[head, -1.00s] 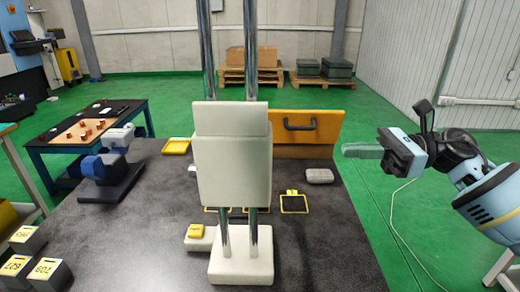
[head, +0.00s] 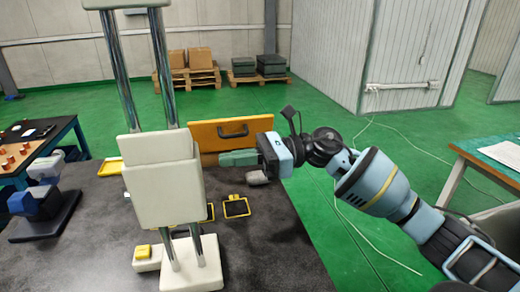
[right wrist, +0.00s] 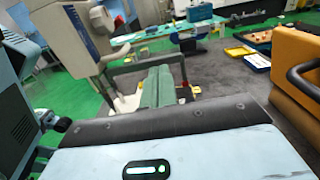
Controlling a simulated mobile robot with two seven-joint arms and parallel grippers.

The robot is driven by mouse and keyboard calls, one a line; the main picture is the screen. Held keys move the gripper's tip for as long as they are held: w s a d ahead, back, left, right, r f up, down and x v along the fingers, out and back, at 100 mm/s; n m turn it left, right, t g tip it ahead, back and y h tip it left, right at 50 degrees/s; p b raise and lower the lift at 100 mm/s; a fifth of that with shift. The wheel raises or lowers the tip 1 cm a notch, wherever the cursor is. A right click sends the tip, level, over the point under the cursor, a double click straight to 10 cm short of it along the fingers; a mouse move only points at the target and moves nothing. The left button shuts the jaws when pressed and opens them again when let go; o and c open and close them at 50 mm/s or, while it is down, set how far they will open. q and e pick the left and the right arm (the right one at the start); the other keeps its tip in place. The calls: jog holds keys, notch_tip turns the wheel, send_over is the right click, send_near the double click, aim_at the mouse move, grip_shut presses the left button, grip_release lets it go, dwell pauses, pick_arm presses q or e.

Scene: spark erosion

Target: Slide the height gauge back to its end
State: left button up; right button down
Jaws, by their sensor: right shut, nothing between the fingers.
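A cream two-column stand, which looks like the height gauge, rises from the dark table. Its slab-like carriage (head: 165,180) sits on two chrome columns above a cream base (head: 192,262). The top of the columns carries a cream block (head: 125,3). My right gripper (head: 238,158), with green fingers, is shut and empty, to the right of the carriage and apart from it, in front of the orange case. In the right wrist view the shut fingers (right wrist: 160,88) point toward the table, with the cream carriage (right wrist: 75,35) at upper left. My left gripper is not in view.
The orange case (head: 225,137) with a dark handle stands at the table's back edge. A grey rounded block (head: 257,178) lies below my right gripper. A yellow-framed pad (head: 236,206) lies in front. A blue device (head: 42,205) stands at left. The table's front right is clear.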

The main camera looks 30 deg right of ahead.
jog(key=x, duration=0.3)
jog(key=shift+w+a+p, duration=0.1)
jog(key=shift+a+p, duration=0.15)
jog(key=shift+p, duration=0.15)
jog(key=x, duration=1.7)
jog(key=shift+a, duration=0.4)
jog(key=shift+w+f, duration=0.1)
